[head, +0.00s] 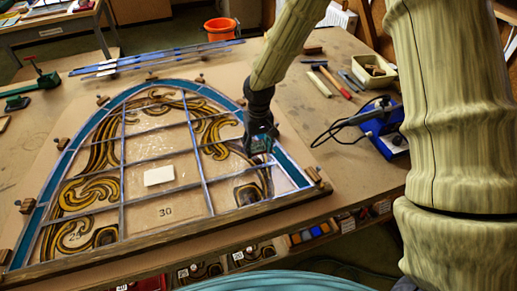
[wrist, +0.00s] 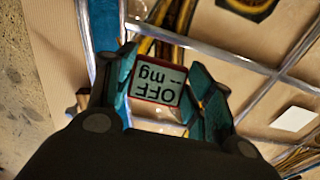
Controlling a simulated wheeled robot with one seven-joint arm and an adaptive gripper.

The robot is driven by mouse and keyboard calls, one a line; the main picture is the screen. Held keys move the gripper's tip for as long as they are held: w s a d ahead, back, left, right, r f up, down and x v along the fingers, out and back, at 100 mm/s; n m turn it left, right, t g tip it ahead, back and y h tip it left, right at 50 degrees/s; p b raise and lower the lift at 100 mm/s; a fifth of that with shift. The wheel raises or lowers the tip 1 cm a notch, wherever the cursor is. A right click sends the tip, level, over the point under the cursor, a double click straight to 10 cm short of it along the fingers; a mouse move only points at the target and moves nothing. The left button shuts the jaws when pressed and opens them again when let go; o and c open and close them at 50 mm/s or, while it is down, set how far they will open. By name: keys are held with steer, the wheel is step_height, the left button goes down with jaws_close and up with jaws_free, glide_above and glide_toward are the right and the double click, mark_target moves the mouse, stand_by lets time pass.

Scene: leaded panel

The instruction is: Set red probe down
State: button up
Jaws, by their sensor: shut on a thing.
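My gripper (head: 262,138) is over the right side of the leaded panel (head: 205,160) in the head view. In the wrist view its fingers (wrist: 165,88) are shut on a small red-edged device, which I take as the red probe (wrist: 158,80). Its pale display reads "OFF" and "mg", upside down in this view. The panel is an arched frame with a blue border, lead strips and yellow-brown scroll pieces. The probe's underside is hidden, so I cannot tell whether it touches the panel.
A white card (head: 159,175) lies on the panel. Wooden blocks (head: 313,174) line its edge. A blue soldering station (head: 383,128), a red-handled tool (head: 335,82) and a cream tray (head: 374,71) stand right. Lead strips (head: 155,58) lie behind. Bare tabletop (head: 310,118) shows between.

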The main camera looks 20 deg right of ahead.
mark_target(258, 148)
steer(key=shift+w+d, duration=0.1)
steer(key=shift+w, duration=0.05)
steer(key=shift+f+p, duration=0.5)
steer(key=shift+f, duration=0.05)
steer(key=shift+f+p, duration=0.45)
steer(key=shift+f, duration=0.7)
steer(key=shift+f, duration=0.2)
steer(key=o, duration=1)
steer(key=shift+r, duration=0.3)
steer(key=shift+r+b, duration=2.1)
steer(key=shift+r, duration=3.8)
